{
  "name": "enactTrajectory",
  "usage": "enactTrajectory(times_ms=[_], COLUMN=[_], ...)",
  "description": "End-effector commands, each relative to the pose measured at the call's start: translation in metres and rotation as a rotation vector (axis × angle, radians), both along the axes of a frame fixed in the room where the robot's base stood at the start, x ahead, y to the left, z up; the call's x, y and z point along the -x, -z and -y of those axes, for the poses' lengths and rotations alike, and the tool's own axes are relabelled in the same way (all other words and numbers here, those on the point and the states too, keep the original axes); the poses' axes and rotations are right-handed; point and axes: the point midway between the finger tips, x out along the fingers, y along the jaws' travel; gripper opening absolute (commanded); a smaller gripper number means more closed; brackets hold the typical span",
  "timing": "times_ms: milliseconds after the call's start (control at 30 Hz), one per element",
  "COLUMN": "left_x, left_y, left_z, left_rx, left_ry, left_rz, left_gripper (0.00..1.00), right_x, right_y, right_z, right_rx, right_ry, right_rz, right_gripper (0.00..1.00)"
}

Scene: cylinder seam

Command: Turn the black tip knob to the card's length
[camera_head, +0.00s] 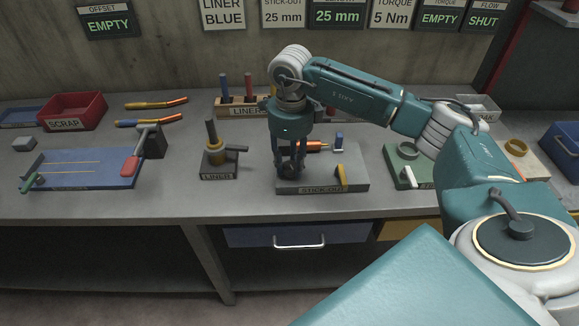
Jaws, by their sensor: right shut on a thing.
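My right gripper (290,168) comes down onto the left part of the grey stick-out block (348,180). Its fingers are shut around a dark piece that looks like the black tip knob (289,173), mostly hidden by the fingers. A torch part with an orange section (316,146) shows just right of the fingers. The stick-out card (284,13) on the back wall reads 25 mm. My left gripper is out of view.
A yellow piece (341,178) and a small blue piece (339,141) are on or by the block. The liner stand (219,171) is to the left, with a blue board (85,167) and red scrap bin (76,112) beyond. A green tray (396,163) is right.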

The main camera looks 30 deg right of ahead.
Motion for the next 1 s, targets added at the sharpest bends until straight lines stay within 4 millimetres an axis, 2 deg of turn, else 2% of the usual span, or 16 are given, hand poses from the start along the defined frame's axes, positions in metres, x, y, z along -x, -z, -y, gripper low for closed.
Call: enactTrajectory(times_ms=[33, 400, 1000], left_x=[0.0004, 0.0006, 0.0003], left_y=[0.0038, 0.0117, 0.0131], left_z=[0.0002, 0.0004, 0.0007], left_rx=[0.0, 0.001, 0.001], left_ry=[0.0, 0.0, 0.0], left_rz=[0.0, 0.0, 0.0], left_gripper=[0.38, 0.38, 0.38], right_x=[-0.0004, 0.0001, 0.0011], right_y=[-0.0004, -0.0017, -0.0018], right_z=[0.0057, 0.0048, 0.0041], right_rx=[0.011, 0.01, 0.01], right_ry=[0.044, 0.251, 0.306], right_rz=[0.002, 0.002, 0.0], right_gripper=[0.06, 0.06, 0.06])
